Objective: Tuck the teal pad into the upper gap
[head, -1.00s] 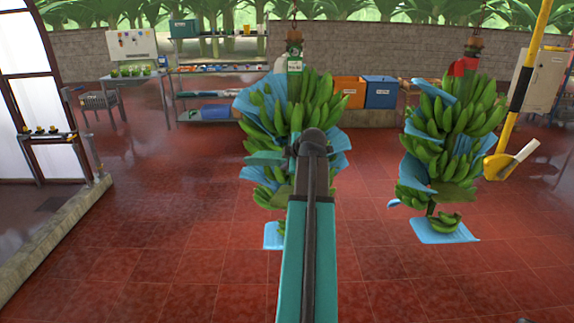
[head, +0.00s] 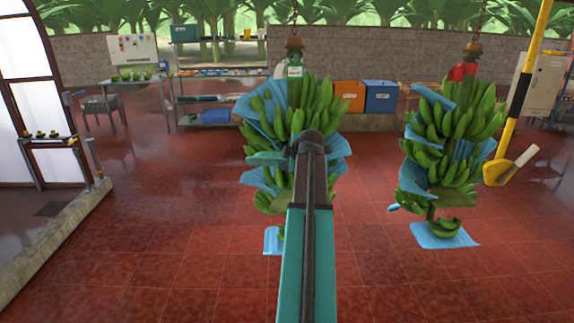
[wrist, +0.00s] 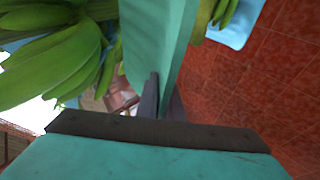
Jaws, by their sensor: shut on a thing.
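The teal pad (wrist: 150,40) is a flat sheet seen nearly edge-on in the wrist view, with banana fingers on both sides of it. My gripper (wrist: 155,98) is shut on its near end. In the head view, part of the pad (head: 266,158) shows just left of my arm, in front of the near hanging banana bunch (head: 318,95). My arm hides the gripper there and the bunch's middle. Blue sheets (head: 258,118) stick out between the bunch's layers. I cannot tell which gap is the upper one, or whether the pad is inside any gap.
A second banana bunch (head: 455,120) with blue sheets hangs to the right, near a yellow post (head: 515,110). Shelves (head: 215,95), an orange bin (head: 349,95) and a blue bin (head: 380,94) stand behind. The red tiled floor (head: 150,240) is open.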

